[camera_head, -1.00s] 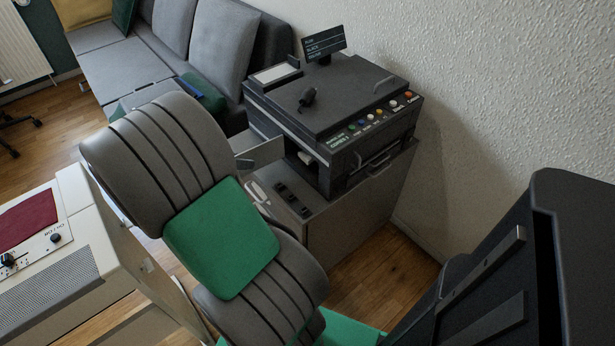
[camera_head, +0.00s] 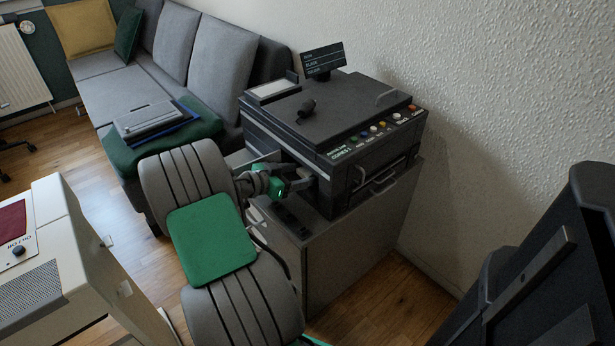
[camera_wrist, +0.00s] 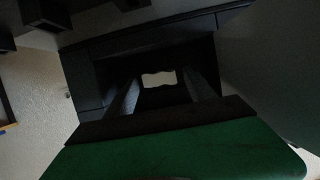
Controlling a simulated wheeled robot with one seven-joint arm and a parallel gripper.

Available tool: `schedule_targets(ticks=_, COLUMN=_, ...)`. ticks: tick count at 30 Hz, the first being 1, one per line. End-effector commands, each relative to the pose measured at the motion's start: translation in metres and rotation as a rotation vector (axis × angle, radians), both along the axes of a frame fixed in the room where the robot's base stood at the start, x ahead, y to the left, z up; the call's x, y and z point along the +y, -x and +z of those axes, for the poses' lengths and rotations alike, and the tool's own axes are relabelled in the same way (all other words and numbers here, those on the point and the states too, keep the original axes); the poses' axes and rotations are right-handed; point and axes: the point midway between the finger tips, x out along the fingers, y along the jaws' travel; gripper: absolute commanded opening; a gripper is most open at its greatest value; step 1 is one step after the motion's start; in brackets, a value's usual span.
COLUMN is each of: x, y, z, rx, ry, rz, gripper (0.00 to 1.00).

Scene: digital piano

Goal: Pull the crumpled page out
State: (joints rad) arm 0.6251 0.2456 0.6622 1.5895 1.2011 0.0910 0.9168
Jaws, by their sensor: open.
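The crumpled page (camera_wrist: 159,79) shows in the wrist view as a small pale, wavy-edged piece deep in the dark opening of the copier. My gripper (camera_wrist: 160,88) is open, with one finger on each side of the page in that view. The page appears beyond the fingertips, and I cannot tell whether they touch it. In the head view my gripper (camera_head: 303,179) reaches into the left side opening of the black copier (camera_head: 345,125). The page is hidden there behind my gripper and the copier's side.
The copier stands on a grey cabinet (camera_head: 345,255) against a white textured wall. An open side door (camera_wrist: 270,70) flanks the opening at right in the wrist view. A grey sofa (camera_head: 215,60) with a green blanket (camera_head: 150,165) stands at left. A cream machine (camera_head: 75,250) is at lower left.

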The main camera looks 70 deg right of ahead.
Motion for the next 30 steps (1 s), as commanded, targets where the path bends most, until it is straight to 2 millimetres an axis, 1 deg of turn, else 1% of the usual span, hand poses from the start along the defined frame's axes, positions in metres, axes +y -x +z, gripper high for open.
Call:
schedule_targets(ticks=4, x=-0.0040, y=0.0019, z=-0.0014, rx=0.000, ry=0.000, rz=0.000, gripper=0.64)
schedule_targets(ticks=22, x=-0.0034, y=0.0018, z=-0.0008, rx=0.000, ry=-0.001, rz=0.000, gripper=0.64)
schedule_targets(ticks=30, x=-0.0034, y=0.0018, z=-0.0008, rx=0.000, ry=-0.001, rz=0.000, gripper=0.42)
